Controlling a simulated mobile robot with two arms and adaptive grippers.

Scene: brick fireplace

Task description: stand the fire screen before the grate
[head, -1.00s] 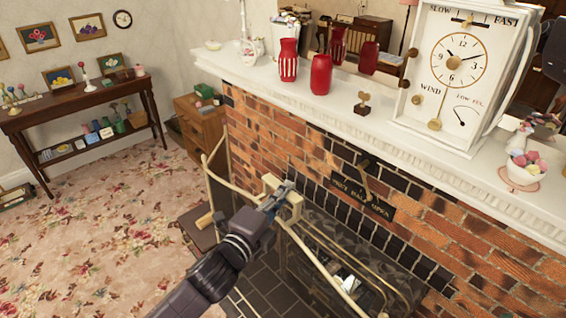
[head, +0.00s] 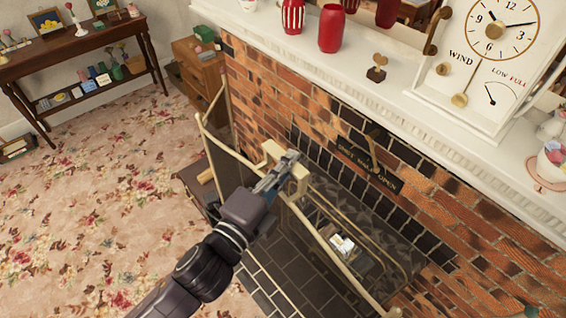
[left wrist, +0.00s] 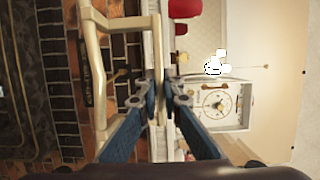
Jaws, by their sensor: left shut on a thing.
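The fire screen (head: 231,147) is a pale cream frame with side panels and dark see-through mesh. It stands in front of the fireplace opening; whether its feet touch the hearth I cannot tell. My left gripper (head: 287,170) is shut on the block-like handle at the middle of its top rail. In the left wrist view, the fingertips (left wrist: 167,92) close on a cream bar, with the screen's frame (left wrist: 97,65) beside them. What looks like the grate (head: 372,232), with brass-coloured rails, shows behind the screen, partly hidden by it. My right gripper is out of view.
The brick wall (head: 435,215) and white mantel (head: 400,92) rise close behind the screen. Red vases (head: 332,28) and a white clock (head: 490,60) stand on the mantel. A small chest (head: 197,62) is beyond the screen's left end. The floral carpet (head: 90,200) is open at left.

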